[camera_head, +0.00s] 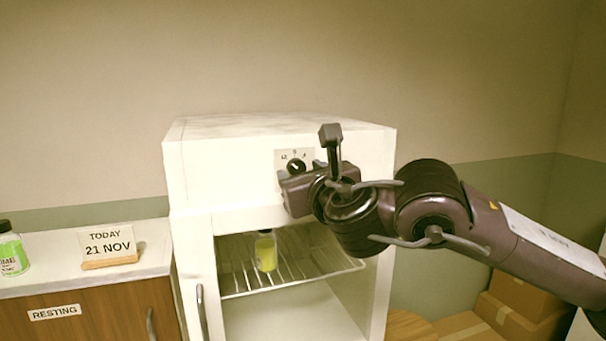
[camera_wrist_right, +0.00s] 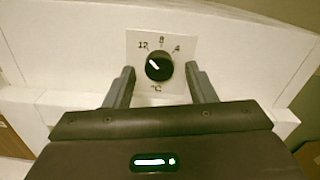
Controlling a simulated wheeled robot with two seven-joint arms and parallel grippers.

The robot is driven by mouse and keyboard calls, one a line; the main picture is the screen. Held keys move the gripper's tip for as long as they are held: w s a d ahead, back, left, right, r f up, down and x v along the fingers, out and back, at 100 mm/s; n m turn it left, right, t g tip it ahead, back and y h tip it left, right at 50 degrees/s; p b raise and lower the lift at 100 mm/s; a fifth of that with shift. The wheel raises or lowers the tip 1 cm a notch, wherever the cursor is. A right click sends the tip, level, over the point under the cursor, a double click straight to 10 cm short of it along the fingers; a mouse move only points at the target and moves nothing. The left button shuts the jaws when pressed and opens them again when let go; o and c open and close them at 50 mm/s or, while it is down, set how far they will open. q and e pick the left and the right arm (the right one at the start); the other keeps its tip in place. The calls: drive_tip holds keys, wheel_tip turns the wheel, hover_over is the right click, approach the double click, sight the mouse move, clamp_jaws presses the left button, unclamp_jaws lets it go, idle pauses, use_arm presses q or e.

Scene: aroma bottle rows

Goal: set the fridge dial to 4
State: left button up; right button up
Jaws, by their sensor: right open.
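The fridge dial (camera_head: 296,166) is a round black knob on a white plate on the front of the white fridge (camera_head: 240,170), above its open compartment. In the right wrist view the dial (camera_wrist_right: 158,66) has the marks 12, 8 and 4 around its top and °C below. Its white pointer line slants to the upper left, toward 12. My right gripper (camera_wrist_right: 159,78) is open, with one finger on either side of the dial; I cannot tell whether they touch it. In the head view the right gripper (camera_head: 312,165) partly covers the plate. My left gripper is out of view.
A yellow-green bottle (camera_head: 265,251) stands on the wire shelf (camera_head: 300,278) inside the fridge. At left, a counter holds a green-labelled bottle (camera_head: 12,252) and a date sign (camera_head: 109,246) reading 21 NOV. Cardboard boxes (camera_head: 515,315) lie at the lower right.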

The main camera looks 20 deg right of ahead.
drive_tip(key=c, duration=1)
drive_tip(key=shift+o, duration=0.2)
drive_tip(key=shift+f+m+b, duration=0.1)
drive_tip(key=shift+m+b, duration=0.25)
drive_tip(key=shift+m, duration=0.75)
drive_tip(key=m, duration=0.2)
drive_tip(key=shift+a+m, duration=0.1)
drive_tip(key=shift+m, duration=0.2)
drive_tip(key=m, duration=0.2)
drive_tip(key=shift+m, duration=0.4)
drive_tip(key=m, duration=0.3)
drive_tip(key=shift+m+p, duration=0.3)
drive_tip(key=m+p, duration=0.1)
drive_tip(key=m, duration=0.5)
drive_tip(key=shift+m, duration=0.4)
